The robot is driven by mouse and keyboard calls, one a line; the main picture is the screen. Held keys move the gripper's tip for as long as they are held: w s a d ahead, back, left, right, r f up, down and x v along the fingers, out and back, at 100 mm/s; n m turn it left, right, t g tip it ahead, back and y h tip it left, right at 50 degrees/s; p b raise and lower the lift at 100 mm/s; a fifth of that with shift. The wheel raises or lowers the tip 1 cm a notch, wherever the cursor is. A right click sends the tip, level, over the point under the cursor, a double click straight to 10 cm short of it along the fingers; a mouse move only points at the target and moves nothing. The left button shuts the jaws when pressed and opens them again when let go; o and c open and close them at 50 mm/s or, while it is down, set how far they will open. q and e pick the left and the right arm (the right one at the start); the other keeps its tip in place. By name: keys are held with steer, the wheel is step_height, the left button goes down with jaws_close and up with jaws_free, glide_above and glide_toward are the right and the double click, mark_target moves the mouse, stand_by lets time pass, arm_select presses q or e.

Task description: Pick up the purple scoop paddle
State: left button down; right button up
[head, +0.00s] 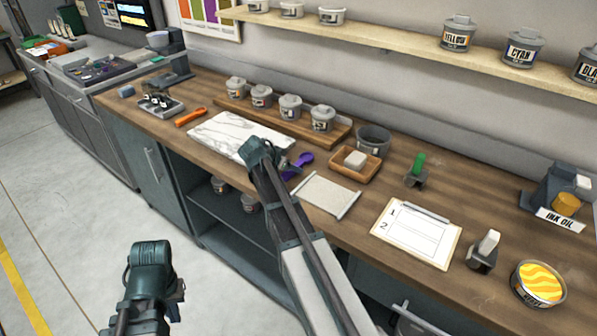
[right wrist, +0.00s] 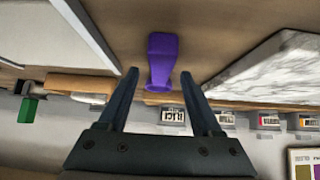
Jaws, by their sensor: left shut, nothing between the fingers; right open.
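The purple scoop paddle (head: 303,160) lies on the wooden counter, between the marble slab and a pale mat, partly hidden by my right arm in the head view. In the right wrist view the paddle (right wrist: 161,60) shows between the two fingers of my right gripper (right wrist: 159,76), its near end reaching between the fingertips. The right gripper is open, with a gap on both sides of the paddle. In the head view the right fingers are mostly hidden by the wrist. My left gripper (head: 176,295) is shut and empty, low at the left, away from the counter.
The marble slab (head: 215,132) lies left of the paddle and the pale mat (head: 328,196) right of it. A wooden tray (head: 338,170) with a white block stands behind the mat. Lidded pots stand on a wooden riser (head: 275,116) behind. An orange tool (head: 190,117) lies farther left.

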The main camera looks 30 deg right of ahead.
steer(key=shift+w+d+f, duration=0.15)
steer(key=shift+d+f, duration=0.1)
steer(key=shift+f, duration=0.15)
arm_select(q)
steer(key=shift+f, duration=0.25)
arm_select(e)
steer(key=shift+r, duration=0.15)
jaws_close()
arm_select(q)
steer(key=shift+r, duration=0.1)
arm_select(e)
steer(key=shift+r, duration=0.1)
